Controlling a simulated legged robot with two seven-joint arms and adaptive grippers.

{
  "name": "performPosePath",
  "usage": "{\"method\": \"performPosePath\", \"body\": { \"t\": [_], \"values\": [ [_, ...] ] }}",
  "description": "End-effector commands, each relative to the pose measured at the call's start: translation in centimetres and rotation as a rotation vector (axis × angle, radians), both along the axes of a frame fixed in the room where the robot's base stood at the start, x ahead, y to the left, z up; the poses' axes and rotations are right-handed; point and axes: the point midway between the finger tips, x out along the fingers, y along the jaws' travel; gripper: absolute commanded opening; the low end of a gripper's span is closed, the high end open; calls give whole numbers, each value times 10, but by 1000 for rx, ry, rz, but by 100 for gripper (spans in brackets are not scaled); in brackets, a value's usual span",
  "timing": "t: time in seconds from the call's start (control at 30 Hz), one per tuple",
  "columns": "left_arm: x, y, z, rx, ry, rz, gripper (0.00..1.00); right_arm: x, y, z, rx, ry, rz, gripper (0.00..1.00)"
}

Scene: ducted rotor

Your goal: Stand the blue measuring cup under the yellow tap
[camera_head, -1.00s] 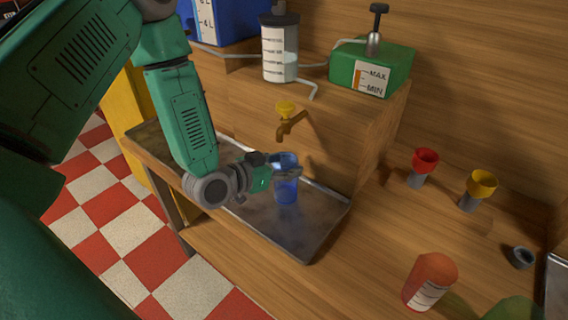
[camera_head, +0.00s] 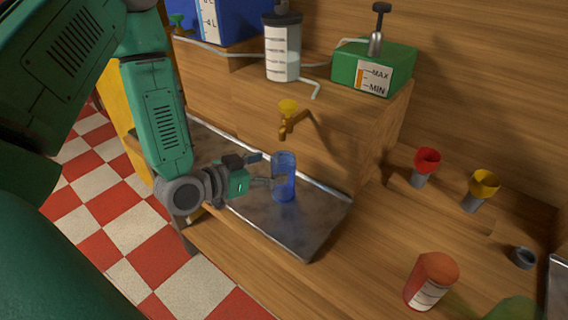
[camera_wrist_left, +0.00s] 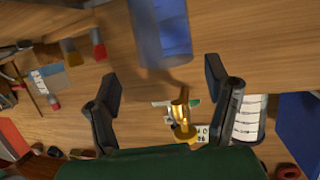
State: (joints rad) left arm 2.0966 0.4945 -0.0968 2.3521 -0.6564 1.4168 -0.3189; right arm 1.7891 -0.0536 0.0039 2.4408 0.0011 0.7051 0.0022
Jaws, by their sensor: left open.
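The blue measuring cup (camera_head: 284,178) stands upright on the metal drip tray (camera_head: 318,228), below the yellow tap (camera_head: 287,112) in the head view. My left gripper (camera_head: 262,170) is open, to the left of the cup and apart from it. In the left wrist view the cup (camera_wrist_left: 162,35) shows at the top, beyond the open fingers of the left gripper (camera_wrist_left: 163,95). The tap (camera_wrist_left: 182,118) also shows there, between the fingers. My right gripper is not in view.
A red funnel (camera_head: 427,160), a yellow funnel (camera_head: 484,184) and an orange-red container (camera_head: 432,280) are to the right. The tray's right part is clear.

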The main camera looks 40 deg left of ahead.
Motion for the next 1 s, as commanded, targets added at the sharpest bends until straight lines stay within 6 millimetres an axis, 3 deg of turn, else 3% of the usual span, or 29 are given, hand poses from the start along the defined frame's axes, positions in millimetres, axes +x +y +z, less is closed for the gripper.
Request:
{"method": "performPosePath", "body": {
  "t": [0.2,0.53,0.63,0.73,0.9,1.0],
  "values": [
    [-39,14,12,-5,2,4,71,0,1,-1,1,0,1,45],
    [-59,9,14,10,26,-4,71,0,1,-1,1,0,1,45],
    [-66,-1,-18,37,169,-14,71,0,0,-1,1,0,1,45],
    [-91,-15,-74,80,422,-6,71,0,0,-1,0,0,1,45],
    [-162,-32,-152,149,845,69,71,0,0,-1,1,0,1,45],
    [-207,-41,-178,185,1040,130,71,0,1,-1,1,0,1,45]
  ]
}}
